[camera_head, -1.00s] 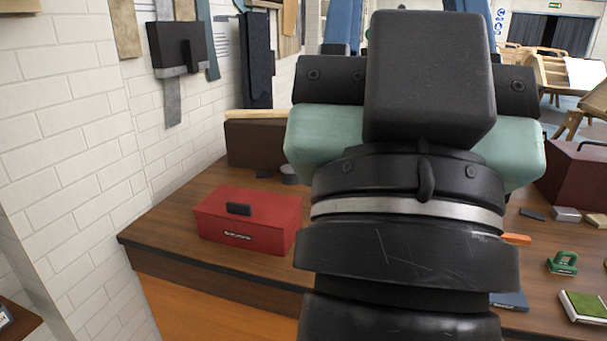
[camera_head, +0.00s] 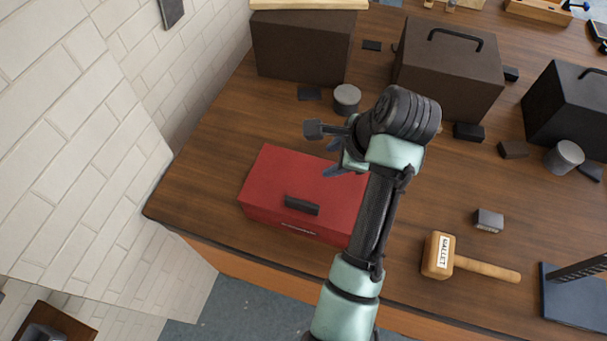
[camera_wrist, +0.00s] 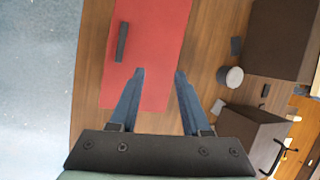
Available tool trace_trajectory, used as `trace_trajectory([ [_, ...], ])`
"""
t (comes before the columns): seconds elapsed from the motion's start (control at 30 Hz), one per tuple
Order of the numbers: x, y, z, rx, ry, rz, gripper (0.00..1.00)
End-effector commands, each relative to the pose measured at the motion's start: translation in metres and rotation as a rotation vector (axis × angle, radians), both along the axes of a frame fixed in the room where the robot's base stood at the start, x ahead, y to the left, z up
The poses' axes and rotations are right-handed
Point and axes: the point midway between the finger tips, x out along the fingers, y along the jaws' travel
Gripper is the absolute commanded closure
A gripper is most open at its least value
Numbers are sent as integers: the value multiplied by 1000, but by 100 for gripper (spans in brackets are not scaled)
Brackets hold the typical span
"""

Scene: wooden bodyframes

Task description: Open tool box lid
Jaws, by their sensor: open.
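The red tool box (camera_head: 277,187) sits on the wooden workbench near its left front corner, with its lid shut. A black handle (camera_head: 302,205) is at its front edge. The box (camera_wrist: 160,60) and its handle (camera_wrist: 122,42) also show in the wrist view. My gripper (camera_head: 327,152) is above the box's right back part, with my arm hiding the box's right end. In the wrist view my gripper (camera_wrist: 158,72) has its two blue fingers apart, with nothing between them but the red lid below. The handle lies to the left of the fingers.
A wooden mallet (camera_head: 440,256) and a small grey block (camera_head: 488,220) lie right of my arm. A grey cylinder (camera_head: 346,98) and dark boxes (camera_head: 303,45) stand behind. A white brick wall (camera_head: 75,140) borders the bench (camera_head: 195,180) on the left.

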Motion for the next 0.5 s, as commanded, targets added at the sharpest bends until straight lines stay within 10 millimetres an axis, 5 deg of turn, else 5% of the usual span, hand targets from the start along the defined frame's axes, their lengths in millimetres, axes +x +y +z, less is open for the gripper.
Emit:
trace_trajectory([
  [0.2, -43, 6, -18, 134, 288, -134, 52],
  [0.5, -42, 22, -57, 140, 312, -142, 52],
])
